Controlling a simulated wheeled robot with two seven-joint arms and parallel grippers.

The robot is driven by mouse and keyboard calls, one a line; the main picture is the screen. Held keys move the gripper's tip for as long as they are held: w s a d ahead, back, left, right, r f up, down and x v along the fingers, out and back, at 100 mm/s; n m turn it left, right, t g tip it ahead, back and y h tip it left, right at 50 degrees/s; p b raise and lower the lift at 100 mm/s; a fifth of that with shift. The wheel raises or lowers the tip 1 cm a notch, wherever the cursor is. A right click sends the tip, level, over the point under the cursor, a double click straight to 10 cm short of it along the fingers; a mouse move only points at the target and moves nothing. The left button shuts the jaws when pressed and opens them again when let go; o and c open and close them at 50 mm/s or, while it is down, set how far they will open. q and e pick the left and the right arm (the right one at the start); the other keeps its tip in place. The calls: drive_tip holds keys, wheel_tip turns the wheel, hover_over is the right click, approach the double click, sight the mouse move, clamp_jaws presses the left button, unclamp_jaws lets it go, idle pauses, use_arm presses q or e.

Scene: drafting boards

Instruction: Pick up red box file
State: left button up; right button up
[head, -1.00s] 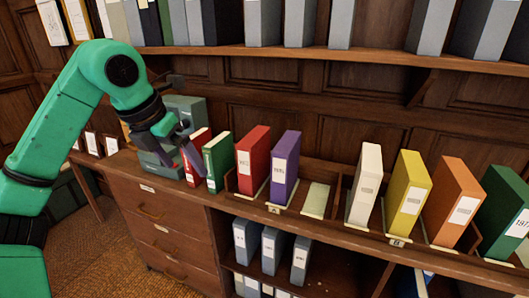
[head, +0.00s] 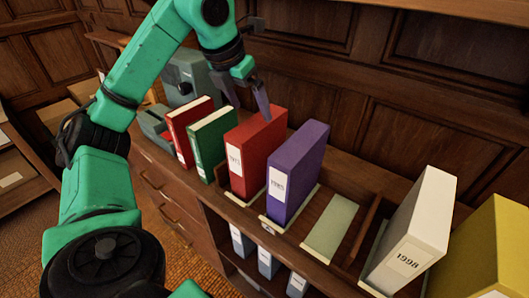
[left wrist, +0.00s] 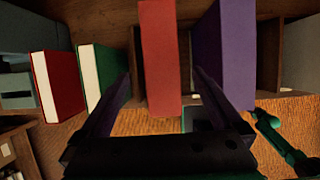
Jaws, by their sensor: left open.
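The red box file (head: 250,158) stands upright in the shelf rack, its white label facing out, between the green file and the purple box file (head: 296,172). My left gripper (head: 246,100) is open above the back part of the red box file's top. In the left wrist view, the red box file (left wrist: 160,60) shows beyond and between the two spread fingers of the left gripper (left wrist: 165,103). One finger shows beside the green file, the other in front of the purple one. I cannot tell whether either touches. My right gripper is not in view.
A red-covered file (head: 188,128) and the green file (head: 212,142) stand to the left, near a grey-green machine (head: 187,75). An empty slot with a pale green base (head: 330,228) lies right of the purple file. White (head: 418,225) and yellow (head: 490,250) files stand farther right.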

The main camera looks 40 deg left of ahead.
sight(254, 122)
use_arm(q)
drive_tip(key=x, duration=0.4)
drive_tip(key=shift+s+f, duration=0.1)
drive_tip(key=shift+s, duration=0.2)
drive_tip(key=x, duration=0.5)
drive_tip(key=shift+w+d+f+p, duration=0.2)
drive_tip(key=shift+w+f+p, duration=0.05)
drive_tip(key=shift+w+p, duration=0.2)
drive_tip(key=shift+f, duration=0.35)
drive_tip(key=shift+w+f, duration=0.1)
drive_tip(key=shift+w, duration=0.05)
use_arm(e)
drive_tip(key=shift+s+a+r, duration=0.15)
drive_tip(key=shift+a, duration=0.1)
use_arm(q)
drive_tip(key=shift+f, duration=0.2)
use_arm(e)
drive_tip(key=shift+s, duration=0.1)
use_arm(q)
clamp_jaws()
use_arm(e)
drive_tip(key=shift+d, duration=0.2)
